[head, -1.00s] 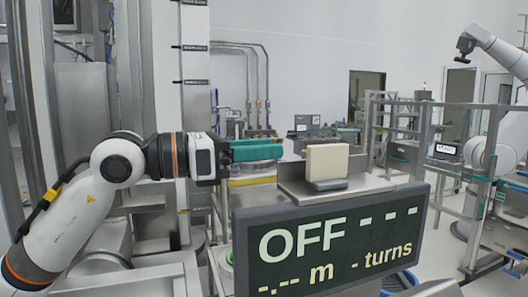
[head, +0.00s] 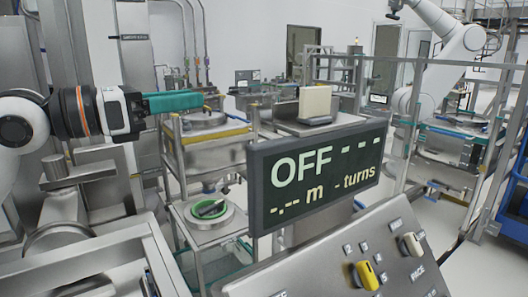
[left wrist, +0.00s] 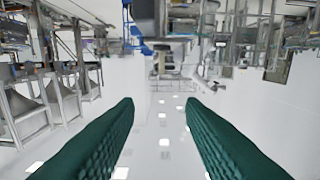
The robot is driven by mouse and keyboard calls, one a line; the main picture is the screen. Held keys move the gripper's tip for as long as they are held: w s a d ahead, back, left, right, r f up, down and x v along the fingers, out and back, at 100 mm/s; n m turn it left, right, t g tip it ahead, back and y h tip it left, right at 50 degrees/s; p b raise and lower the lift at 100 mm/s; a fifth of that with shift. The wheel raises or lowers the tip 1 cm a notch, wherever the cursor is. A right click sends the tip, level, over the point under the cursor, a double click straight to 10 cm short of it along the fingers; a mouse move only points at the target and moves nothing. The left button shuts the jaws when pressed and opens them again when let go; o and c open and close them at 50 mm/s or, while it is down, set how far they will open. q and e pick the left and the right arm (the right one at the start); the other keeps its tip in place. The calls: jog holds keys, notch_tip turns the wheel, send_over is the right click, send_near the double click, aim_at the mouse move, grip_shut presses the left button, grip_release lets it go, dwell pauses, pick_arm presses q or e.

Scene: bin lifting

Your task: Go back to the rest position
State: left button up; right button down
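My left gripper (head: 205,101) shows at the left of the head view, with long teal fingers pointing right. The left wrist view shows its two green padded fingers (left wrist: 159,108) wide apart, with nothing between them. In the head view the gripper is in the air, up and left of the dark display (head: 318,174), which reads OFF, and clear of it. My right gripper is in neither current view.
A sloped grey control panel (head: 330,262) with a yellow knob (head: 366,275) is at the bottom. Steel stands and a round lidded vessel (head: 203,121) are behind my left gripper. Another white robot arm (head: 450,38) stands behind railings at right.

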pick_arm(q)
jog(key=s+d+f+n+h, duration=0.3)
jog(key=d+f+n+h, duration=0.1)
jog(key=h, duration=0.3)
jog(key=w+a+f+n+t+y, duration=0.2)
jog(key=a+f+n+t+y, duration=0.4)
jog(key=f+n+y, duration=0.8)
jog(key=w+a+f+n+t+y, duration=0.3)
jog(key=a+f+n+t+y, duration=0.4)
jog(key=n, duration=1.3)
jog(key=s+a+f+n+g+y, duration=0.1)
jog(key=s+f+n+g+y, duration=0.1)
jog(key=f+g, duration=0.35)
jog(key=s+f+n+g+y, duration=0.1)
jog(key=s+f+n+g, duration=0.1)
jog(key=f, duration=0.6)
jog(key=s+d+f+n+g+h, duration=0.25)
jog(key=s+f+g, duration=0.95)
jog(key=s+f, duration=0.85)
jog(key=s+f+g, duration=0.1)
jog(key=s+f, duration=0.1)
jog(key=f, duration=1.2)
jog(key=s+f, duration=0.3)
jog(key=f, duration=1)
jog(key=s+a+f+g, duration=0.1)
jog(key=s+a+f, duration=0.2)
jog(key=s+f, duration=1.1)
jog(key=shift+s+a+f, duration=0.15)
jog(key=shift+s+a, duration=0.05)
jog(key=shift+s, duration=0.35)
